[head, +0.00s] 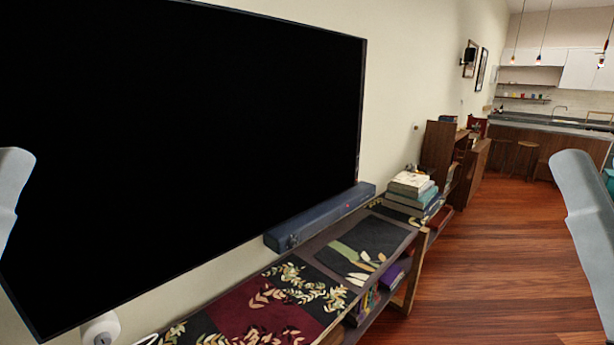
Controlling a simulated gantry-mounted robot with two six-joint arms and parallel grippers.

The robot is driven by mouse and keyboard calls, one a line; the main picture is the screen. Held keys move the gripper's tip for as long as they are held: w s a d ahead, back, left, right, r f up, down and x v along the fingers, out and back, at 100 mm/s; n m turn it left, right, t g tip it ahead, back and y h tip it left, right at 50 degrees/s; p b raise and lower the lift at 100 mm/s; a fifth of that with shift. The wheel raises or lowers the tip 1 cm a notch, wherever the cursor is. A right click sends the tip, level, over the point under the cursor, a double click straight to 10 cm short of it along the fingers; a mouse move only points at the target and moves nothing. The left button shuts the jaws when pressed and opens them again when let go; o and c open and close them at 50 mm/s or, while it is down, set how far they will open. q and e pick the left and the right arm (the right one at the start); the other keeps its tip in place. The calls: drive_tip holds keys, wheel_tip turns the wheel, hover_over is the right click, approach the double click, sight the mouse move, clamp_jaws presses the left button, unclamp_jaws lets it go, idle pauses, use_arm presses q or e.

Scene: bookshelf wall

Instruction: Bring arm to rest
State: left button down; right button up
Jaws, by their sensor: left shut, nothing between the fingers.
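Only pale grey links of my own two arms show, one at the left edge and one at the right edge of the head view. Neither link carries visible fingers. The fingers of my left gripper and my right gripper lie outside the picture. Nothing held can be seen.
A large black screen (190,130) fills the left wall. Below it runs a low shelf (408,268) with a dark soundbar (320,217), patterned cloth (265,305) and stacked books (411,190). A white rounded object (101,329) is at bottom left. The wooden floor (500,260) at right is clear.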

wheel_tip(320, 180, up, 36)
drive_tip(key=p, duration=3.3)
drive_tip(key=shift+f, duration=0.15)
